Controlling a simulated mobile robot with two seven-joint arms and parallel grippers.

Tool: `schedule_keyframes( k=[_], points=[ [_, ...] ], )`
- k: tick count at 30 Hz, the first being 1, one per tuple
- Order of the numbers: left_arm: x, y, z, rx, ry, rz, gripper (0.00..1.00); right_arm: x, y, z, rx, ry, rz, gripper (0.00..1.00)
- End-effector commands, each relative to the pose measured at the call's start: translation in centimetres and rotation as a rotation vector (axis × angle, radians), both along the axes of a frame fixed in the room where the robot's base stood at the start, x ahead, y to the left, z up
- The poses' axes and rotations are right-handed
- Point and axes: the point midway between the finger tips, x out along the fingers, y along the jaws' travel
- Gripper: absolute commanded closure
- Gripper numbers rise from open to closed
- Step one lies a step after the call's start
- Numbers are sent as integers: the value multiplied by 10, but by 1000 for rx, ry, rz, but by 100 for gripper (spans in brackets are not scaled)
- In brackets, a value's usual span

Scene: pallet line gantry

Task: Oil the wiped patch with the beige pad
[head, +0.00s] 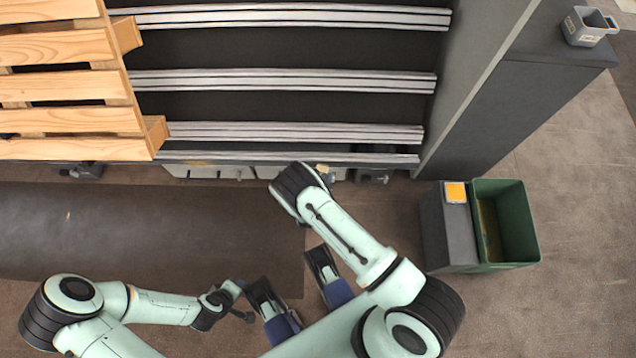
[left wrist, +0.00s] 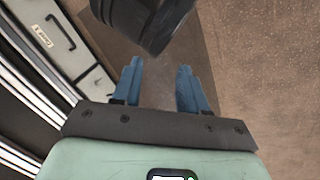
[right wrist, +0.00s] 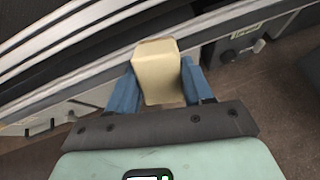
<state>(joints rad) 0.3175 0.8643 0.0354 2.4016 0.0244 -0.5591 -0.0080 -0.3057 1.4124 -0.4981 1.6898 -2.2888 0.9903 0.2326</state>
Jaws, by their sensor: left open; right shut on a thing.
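My right gripper (right wrist: 160,80) is shut on the beige pad (right wrist: 158,68), a pale block standing upright between its blue fingers. In the head view a small part of the pad (head: 322,168) shows past my right wrist, by the lowest rail (head: 230,156) of the gantry. I cannot tell whether the pad touches the rail. No wiped patch can be made out; the pad and my wrist hide part of that area. My left gripper (left wrist: 161,75) is open and empty, its blue fingers apart over the floor, with a black arm part of mine beyond them.
A wooden pallet (head: 70,85) lies over the rails at upper left. A green bin (head: 508,225) and a grey box with an orange-yellow square (head: 456,192) stand at right. A grey cup (head: 588,27) sits on the ledge at top right. The dark mat (head: 150,230) is clear.

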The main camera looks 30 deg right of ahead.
Motion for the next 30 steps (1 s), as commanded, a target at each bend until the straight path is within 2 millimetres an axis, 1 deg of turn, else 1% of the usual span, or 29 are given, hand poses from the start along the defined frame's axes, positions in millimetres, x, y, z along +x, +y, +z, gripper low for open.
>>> schedule_keyframes(
  k=[1, 3, 8, 14, 18, 24, 30],
  points=[
    [0, 0, 0, 0, -1, 0, 57, -7, 5, -12, -15, -10, 55, 73],
    [1, 0, 0, 1, -2, 1, 57, -11, 11, -21, -24, -30, 107, 73],
    [2, 1, -1, 2, -4, 1, 57, -14, 16, -30, -34, -55, 161, 73],
    [11, 6, -10, 15, -28, 12, 57, -7, 12, -37, -33, -58, 164, 73],
    [23, 12, -19, 31, -58, 25, 57, 2, 6, -43, -34, -59, 163, 73],
    [14, 20, -42, 40, -22, 36, 57, 17, -4, -52, -33, -58, 161, 73],
    [-3, 21, -54, 36, 35, 36, 57, 25, -8, -56, -34, -57, 162, 73]
  ],
)
